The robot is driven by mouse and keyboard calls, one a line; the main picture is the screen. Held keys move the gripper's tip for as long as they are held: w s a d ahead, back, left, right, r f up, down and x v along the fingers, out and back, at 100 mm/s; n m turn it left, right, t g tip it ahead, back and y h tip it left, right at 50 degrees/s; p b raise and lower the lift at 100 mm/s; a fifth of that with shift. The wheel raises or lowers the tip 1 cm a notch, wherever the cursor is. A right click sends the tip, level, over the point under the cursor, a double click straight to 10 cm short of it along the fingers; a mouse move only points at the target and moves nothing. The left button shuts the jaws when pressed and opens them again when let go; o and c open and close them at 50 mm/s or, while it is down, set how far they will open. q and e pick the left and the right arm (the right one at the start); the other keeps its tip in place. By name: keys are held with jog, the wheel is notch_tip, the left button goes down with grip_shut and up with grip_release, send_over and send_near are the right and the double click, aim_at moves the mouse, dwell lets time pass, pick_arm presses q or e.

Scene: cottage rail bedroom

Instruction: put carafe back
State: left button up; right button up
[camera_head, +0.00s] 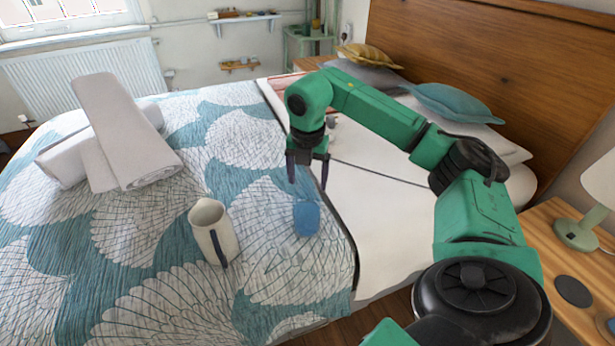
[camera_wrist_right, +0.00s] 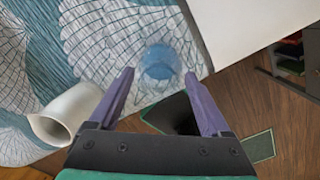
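A white jug (camera_head: 213,232) with a dark handle, which looks like the carafe, stands on the patterned bedspread. In the right wrist view the jug (camera_wrist_right: 66,114) is at the left, beside the left finger. A translucent blue cup (camera_head: 306,218) is on the bed to the right of the jug. My right gripper (camera_head: 308,183) is open, pointing down above the bed near the blue cup. In the right wrist view the cup (camera_wrist_right: 160,61) lies beyond and between the open fingertips (camera_wrist_right: 159,77), with nothing held. My left gripper is not in view.
A wooden nightstand (camera_head: 548,232) at the right holds a lamp (camera_head: 577,234) and a dark round coaster (camera_head: 573,291). Rolled white towels (camera_head: 120,135) lie on the bed at the left. Pillows (camera_head: 455,101) and the headboard (camera_head: 510,50) are behind my right arm.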

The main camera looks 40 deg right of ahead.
notch_tip(320, 180, up, 12)
jog(key=s+p, duration=0.1)
jog(key=p, duration=0.2)
jog(key=shift+a, duration=0.4)
